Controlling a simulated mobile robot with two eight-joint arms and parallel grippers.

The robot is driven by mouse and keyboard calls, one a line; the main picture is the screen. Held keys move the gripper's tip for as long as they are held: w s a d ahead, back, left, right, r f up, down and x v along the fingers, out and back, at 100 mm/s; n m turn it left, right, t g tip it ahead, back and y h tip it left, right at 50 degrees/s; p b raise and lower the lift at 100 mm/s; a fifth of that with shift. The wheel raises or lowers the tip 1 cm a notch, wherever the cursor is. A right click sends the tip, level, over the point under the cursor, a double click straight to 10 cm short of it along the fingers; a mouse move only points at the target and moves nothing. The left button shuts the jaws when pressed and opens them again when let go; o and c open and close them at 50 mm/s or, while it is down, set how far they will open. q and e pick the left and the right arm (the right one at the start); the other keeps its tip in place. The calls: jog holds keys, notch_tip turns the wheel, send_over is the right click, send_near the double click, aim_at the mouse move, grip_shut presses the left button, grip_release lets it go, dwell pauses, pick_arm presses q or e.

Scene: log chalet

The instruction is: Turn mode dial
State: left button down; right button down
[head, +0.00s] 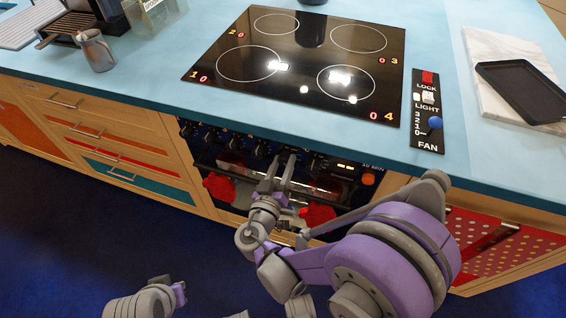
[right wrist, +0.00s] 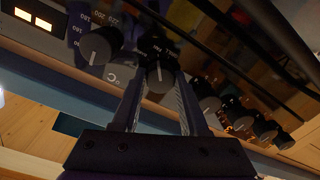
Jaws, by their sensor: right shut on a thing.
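The oven's dark control panel (head: 330,165) lies under the front edge of the counter, with a row of black dials. My right gripper (head: 281,172) reaches up to this row. In the right wrist view, its two fingers (right wrist: 158,95) are shut on a black dial (right wrist: 160,78) with a pale pointer line, which I take to be the mode dial. Another dial (right wrist: 98,46) beside it has numbers and a °C mark. In the head view my gripper hides the held dial.
Below the panel, the oven front has red pieces (head: 218,187) on either side of my gripper. A lit display (right wrist: 33,15) sits at the panel's end. The black cooktop (head: 300,65) and fan panel (head: 428,112) are above. Drawers (head: 120,145) stand left; blue floor (head: 60,240) is clear.

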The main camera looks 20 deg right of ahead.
dwell(0.3)
jog(key=shift+c, duration=2.2)
grip_release()
jog(key=shift+s, duration=0.1)
jog(key=v, duration=1)
jog(key=shift+s+a, duration=0.25)
